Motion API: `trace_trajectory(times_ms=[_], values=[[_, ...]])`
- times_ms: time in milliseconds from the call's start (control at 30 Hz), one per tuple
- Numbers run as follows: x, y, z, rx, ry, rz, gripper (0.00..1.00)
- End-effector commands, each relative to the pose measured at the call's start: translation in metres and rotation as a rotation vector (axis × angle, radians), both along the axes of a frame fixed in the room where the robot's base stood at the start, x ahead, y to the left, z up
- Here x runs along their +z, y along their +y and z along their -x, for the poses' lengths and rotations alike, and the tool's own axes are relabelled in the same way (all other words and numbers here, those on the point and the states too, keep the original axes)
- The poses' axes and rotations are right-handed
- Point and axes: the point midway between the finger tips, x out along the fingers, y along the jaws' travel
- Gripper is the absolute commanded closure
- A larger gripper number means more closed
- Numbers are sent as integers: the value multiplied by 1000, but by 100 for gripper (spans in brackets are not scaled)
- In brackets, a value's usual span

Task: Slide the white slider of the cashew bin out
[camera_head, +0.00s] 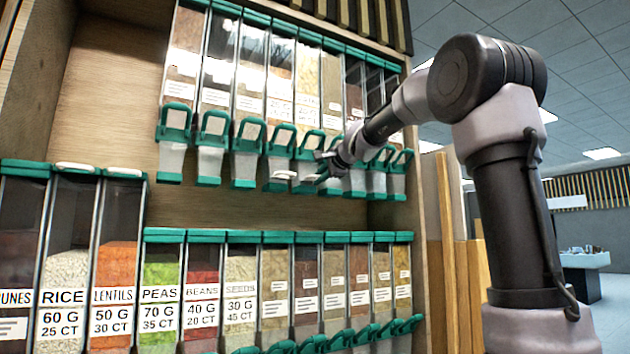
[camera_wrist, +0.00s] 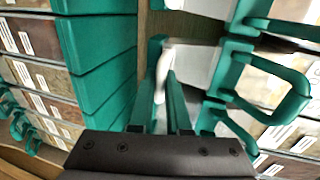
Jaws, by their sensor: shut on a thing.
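The upper row of tall clear bins (camera_head: 248,70) has green spouts and flap handles; I cannot read which label says cashew. A white slider (camera_head: 284,175) shows low at the front of one spout near the middle of this row. My gripper (camera_head: 322,170) is just right of it, at spout height. In the wrist view the white slider (camera_wrist: 164,70) is a narrow white piece reaching down between the two fingers of my gripper (camera_wrist: 160,98), which is shut on it. The fingers partly hide the slider's near end.
Green flap handles (camera_wrist: 272,88) stand close beside my fingers. A lower row of bins (camera_head: 205,285), with labels such as peas, beans and seeds, is below. The wooden side panel (camera_head: 432,190) is to the right. Open room lies beyond it.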

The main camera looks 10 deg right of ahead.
Motion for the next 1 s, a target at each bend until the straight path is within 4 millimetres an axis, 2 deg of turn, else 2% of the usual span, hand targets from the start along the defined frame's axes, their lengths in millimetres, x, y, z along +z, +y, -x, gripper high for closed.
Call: trace_trajectory(times_ms=[300,333,400,767,867,1000], values=[[-4,-2,5,0,9,-1,100],[-4,-2,5,1,9,-1,78],[-4,-2,5,1,9,-1,56],[-1,-3,8,0,4,-1,56],[2,-6,18,0,3,1,56],[9,-14,43,-1,1,0,56]])
